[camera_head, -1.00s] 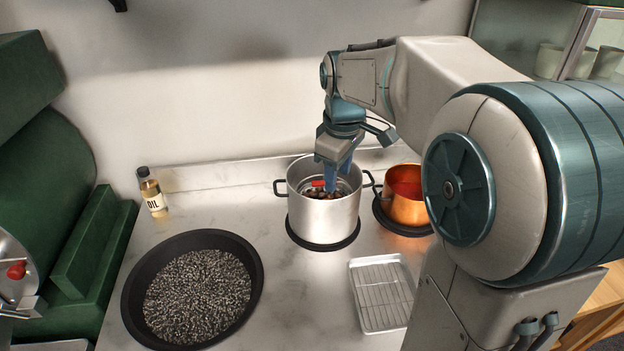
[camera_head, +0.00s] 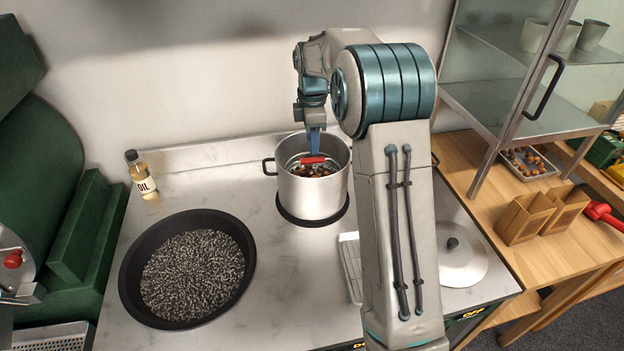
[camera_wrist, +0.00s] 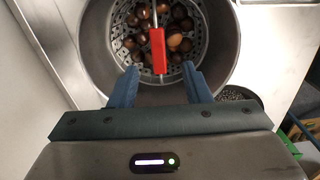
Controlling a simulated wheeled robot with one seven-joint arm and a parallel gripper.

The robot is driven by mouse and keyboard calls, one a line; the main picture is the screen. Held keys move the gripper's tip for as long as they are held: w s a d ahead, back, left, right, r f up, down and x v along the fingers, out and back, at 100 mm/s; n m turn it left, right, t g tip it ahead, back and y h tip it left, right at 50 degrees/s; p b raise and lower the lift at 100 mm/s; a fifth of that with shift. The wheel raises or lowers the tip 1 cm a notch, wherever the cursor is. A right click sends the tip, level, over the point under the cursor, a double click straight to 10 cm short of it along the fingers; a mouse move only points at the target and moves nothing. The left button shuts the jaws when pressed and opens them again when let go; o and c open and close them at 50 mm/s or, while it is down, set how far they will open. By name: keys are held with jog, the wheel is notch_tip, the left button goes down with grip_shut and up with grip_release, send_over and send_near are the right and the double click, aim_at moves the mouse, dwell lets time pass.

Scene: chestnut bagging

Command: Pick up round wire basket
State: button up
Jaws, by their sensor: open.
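The round wire basket (camera_wrist: 117,42) sits inside a tall steel pot (camera_head: 312,195), with several brown chestnuts (camera_wrist: 178,25) in it. It looks perforated in the wrist view. Its red handle grip (camera_wrist: 158,50) spans above the chestnuts on a thin metal bar, and also shows in the head view (camera_head: 312,160). My gripper (camera_wrist: 158,82) is open and empty, its two blue fingers apart on either side of the handle's line. In the head view the fingers (camera_head: 314,147) are just above and behind the red grip. Whether they touch it cannot be told.
A black pan (camera_head: 133,293) of dark pellets is at the left, an oil bottle (camera_head: 145,178) behind it. A wire rack tray (camera_head: 349,268) is partly hidden by my arm. A lid (camera_head: 465,262) lies at the right. The glass cabinet (camera_head: 500,90) stands at the right.

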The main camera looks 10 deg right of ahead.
aim_at(312, 159)
jog(key=shift+w+f+p, duration=0.1)
jog(key=shift+f+p, duration=0.9)
jog(key=shift+f, duration=2.9)
grip_shut()
